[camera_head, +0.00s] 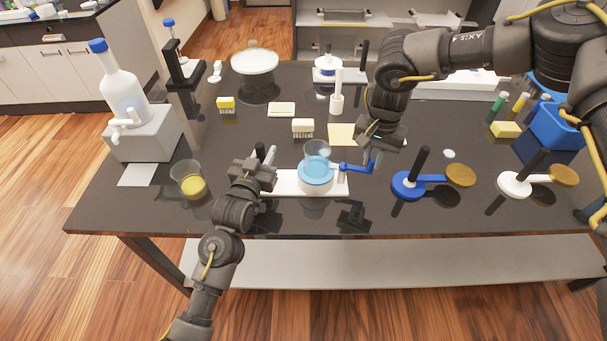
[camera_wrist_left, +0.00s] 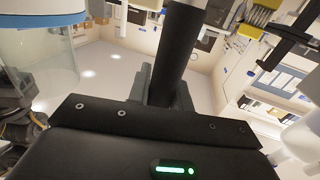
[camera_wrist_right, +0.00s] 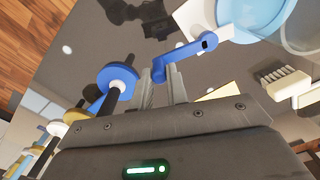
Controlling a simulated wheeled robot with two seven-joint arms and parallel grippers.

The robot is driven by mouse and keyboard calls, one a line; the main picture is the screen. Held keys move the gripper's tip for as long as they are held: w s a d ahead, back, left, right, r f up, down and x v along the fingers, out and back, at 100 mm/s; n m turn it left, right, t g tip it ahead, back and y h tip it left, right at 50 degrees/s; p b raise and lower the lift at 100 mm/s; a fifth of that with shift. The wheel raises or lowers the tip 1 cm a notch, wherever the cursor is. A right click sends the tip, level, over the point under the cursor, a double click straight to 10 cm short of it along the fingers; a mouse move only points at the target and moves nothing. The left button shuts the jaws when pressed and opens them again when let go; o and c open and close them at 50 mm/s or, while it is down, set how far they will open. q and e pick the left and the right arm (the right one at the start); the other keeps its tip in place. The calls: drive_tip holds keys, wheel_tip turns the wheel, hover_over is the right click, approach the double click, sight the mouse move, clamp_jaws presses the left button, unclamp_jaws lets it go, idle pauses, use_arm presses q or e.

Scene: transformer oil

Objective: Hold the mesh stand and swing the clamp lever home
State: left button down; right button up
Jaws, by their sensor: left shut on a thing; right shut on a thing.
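The mesh stand (camera_head: 335,184) has a white base plate, a blue and white round body and a clear cup (camera_head: 317,153) on top. The cup also shows at the left edge of the left wrist view (camera_wrist_left: 45,50). My left gripper (camera_head: 266,163) is shut on the stand's upright post at its left end, a black post in the left wrist view (camera_wrist_left: 177,50). The blue clamp lever (camera_head: 353,168) sticks out to the right of the round body. My right gripper (camera_wrist_right: 164,88) is shut on the lever's outer end, where the lever (camera_wrist_right: 187,57) enters between the fingers; the grip is partly hidden.
A cup of yellow liquid (camera_head: 188,179) stands left of my left gripper. A blue stand (camera_head: 407,184) and a white stand (camera_head: 514,184) with brown discs are to the right. A white brush (camera_head: 303,126) and a yellow pad (camera_head: 341,134) lie behind. The front table edge is close.

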use_arm(q)
drive_tip(key=shift+a+f, duration=0.1)
drive_tip(key=shift+f, duration=0.1)
use_arm(e)
drive_tip(key=shift+w, duration=0.1)
drive_tip(key=shift+w+d+n, duration=0.15)
drive_tip(key=shift+w+n, duration=0.65)
drive_tip(key=shift+w, duration=0.05)
drive_tip(key=o, duration=1.2)
drive_tip(key=shift+o, duration=0.2)
drive_tip(key=shift+r, duration=1.5)
